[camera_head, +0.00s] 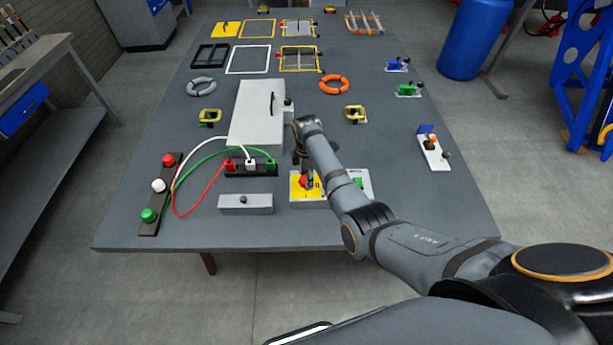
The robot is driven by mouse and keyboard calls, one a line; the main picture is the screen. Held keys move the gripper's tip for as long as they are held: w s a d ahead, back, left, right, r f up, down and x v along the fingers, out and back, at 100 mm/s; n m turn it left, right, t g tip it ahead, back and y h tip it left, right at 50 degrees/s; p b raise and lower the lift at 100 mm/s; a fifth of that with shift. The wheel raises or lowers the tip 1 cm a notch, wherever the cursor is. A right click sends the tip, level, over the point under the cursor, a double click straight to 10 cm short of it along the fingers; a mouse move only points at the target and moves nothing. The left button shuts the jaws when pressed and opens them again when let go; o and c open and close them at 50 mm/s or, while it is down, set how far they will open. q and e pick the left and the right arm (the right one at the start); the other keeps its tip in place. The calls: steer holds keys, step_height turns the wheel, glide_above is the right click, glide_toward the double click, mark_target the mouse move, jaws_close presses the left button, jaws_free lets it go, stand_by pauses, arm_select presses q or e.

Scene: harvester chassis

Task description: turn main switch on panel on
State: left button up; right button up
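A yellow plate (297,193) with a red knob (304,182) sits near the table's front edge, just left of my forearm. It looks like the main switch panel, but its on or off position is too small to read. A dark upright part stands at the knob, and I cannot tell whether it belongs to the switch. My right arm comes in from the right, and its gripper (300,155) points down above and behind the yellow plate. Its fingers are small and dark, so their opening is unclear. My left gripper is out of view.
A white box (257,112) with a handle stands left of the gripper. Red, white and green cables run from a black socket strip (250,170) beside it. A low grey box (245,204) with a small knob lies in front. A green button (358,182) is partly behind my arm.

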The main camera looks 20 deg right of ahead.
steer(key=c, duration=0.6)
steer(key=shift+c, duration=0.2)
steer(key=shift+r, duration=0.1)
steer(key=m+p, duration=0.2)
steer(key=shift+r+m, duration=0.1)
steer(key=shift+m, duration=0.2)
steer(key=m+p, duration=0.1)
steer(key=m, duration=0.1)
steer(key=shift+m, duration=0.4)
steer(key=m, duration=0.2)
steer(key=shift+s+m, duration=0.1)
steer(key=shift+m, duration=0.2)
steer(key=m, duration=0.3)
steer(key=shift+m, duration=0.4)
steer(key=m, duration=0.5)
steer(key=shift+a+m, duration=0.15)
steer(key=shift+m, duration=0.55)
